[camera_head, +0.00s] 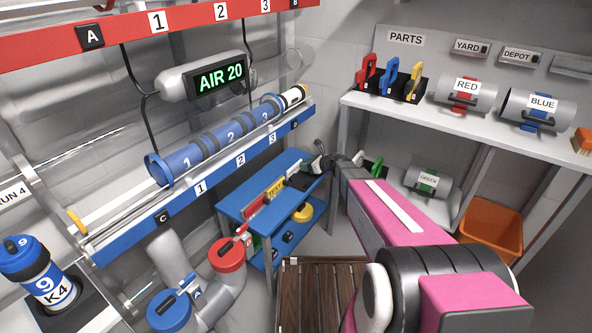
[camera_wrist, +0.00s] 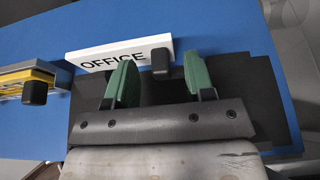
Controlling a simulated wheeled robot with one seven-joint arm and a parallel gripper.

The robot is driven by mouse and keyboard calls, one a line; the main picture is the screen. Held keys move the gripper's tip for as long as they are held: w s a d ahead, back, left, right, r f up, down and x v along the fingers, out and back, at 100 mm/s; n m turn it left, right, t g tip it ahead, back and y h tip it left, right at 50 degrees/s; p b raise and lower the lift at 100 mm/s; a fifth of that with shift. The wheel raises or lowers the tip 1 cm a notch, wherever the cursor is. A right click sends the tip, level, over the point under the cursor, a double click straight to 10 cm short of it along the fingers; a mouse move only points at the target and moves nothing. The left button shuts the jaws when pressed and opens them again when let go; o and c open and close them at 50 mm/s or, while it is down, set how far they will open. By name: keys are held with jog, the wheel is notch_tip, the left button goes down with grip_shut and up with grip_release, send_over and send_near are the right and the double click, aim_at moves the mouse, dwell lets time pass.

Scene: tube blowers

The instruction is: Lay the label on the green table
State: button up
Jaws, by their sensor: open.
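A white label reading OFFICE (camera_wrist: 95,59) lies on a blue table (camera_wrist: 215,25) in the wrist view. A dark knob (camera_wrist: 160,64) stands at the label's right part. My gripper (camera_wrist: 160,80) is open, its two green fingertips on either side of the knob and apart from it. In the head view my gripper (camera_head: 318,164) is over the far end of the blue table (camera_head: 232,196), partly hidden by my arm. No green table shows; the table in view is blue.
A yellow TEST label (camera_head: 275,189) and a red label (camera_head: 253,207) stand in the row on the blue table. A tube rack with a blue tube (camera_head: 215,142) runs along the left. A parts shelf (camera_head: 400,118) and an orange bin (camera_head: 490,228) are at right.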

jog(key=shift+w+a+f, duration=0.15)
jog(key=shift+w+a, duration=0.05)
grip_shut()
jog(key=shift+r, duration=0.2)
